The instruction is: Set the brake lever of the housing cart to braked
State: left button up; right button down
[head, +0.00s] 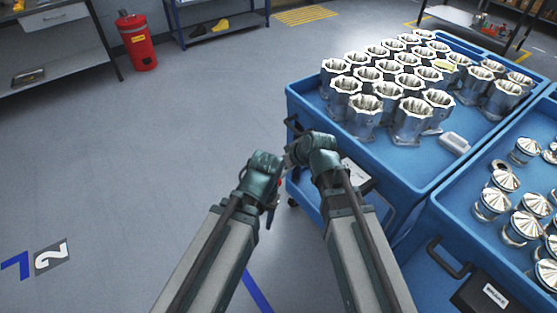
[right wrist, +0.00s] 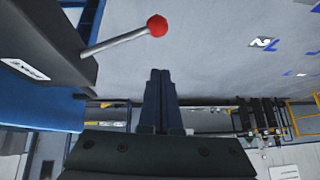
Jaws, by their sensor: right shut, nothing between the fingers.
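The housing cart (head: 300,112) is blue and carries several shiny machined housings in its top tray. On its near end is a black box (head: 358,172) with a white label, partly hidden by my right arm. In the right wrist view, the brake lever (right wrist: 115,44) is a steel rod with a red ball knob (right wrist: 157,27), coming out of the black box at the left. My right gripper (right wrist: 161,72) is shut and empty, its tips just below the knob in the picture with a small gap. My left wrist (head: 263,168) is beside the right one; its fingers are hidden.
A second blue cart (head: 425,215) with shiny round parts and its own labelled black box (head: 484,294) stands at the right. A red extinguisher (head: 137,42), a workbench and a blue rack (head: 215,30) stand at the back. The floor at the left is clear.

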pick_arm(q)
notch_tip(320, 180, up, 4)
jog(key=p, duration=0.3)
jog(key=shift+r, duration=0.2)
pick_arm(e)
jog(key=v, duration=0.5)
jog(key=shift+s+a+r, duration=0.1)
jog(key=shift+s+r, duration=0.1)
pick_arm(q)
notch_tip(320, 180, up, 8)
jog(key=p, duration=0.8)
pick_arm(e)
jog(key=s+d+r+m+g+h, duration=0.1)
jog(key=s+d+g+h, duration=0.1)
jog(key=s, duration=0.5)
jog(key=s+d+r+m+g+h, duration=0.2)
jog(key=s+g+h, duration=0.1)
jog(key=s, duration=0.4)
jog(key=shift+s+d+r+g+h, duration=0.2)
jog(key=shift+s+r+g+h, duration=0.15)
jog(key=shift+h, duration=0.25)
pick_arm(q)
jog(key=shift+f, duration=0.1)
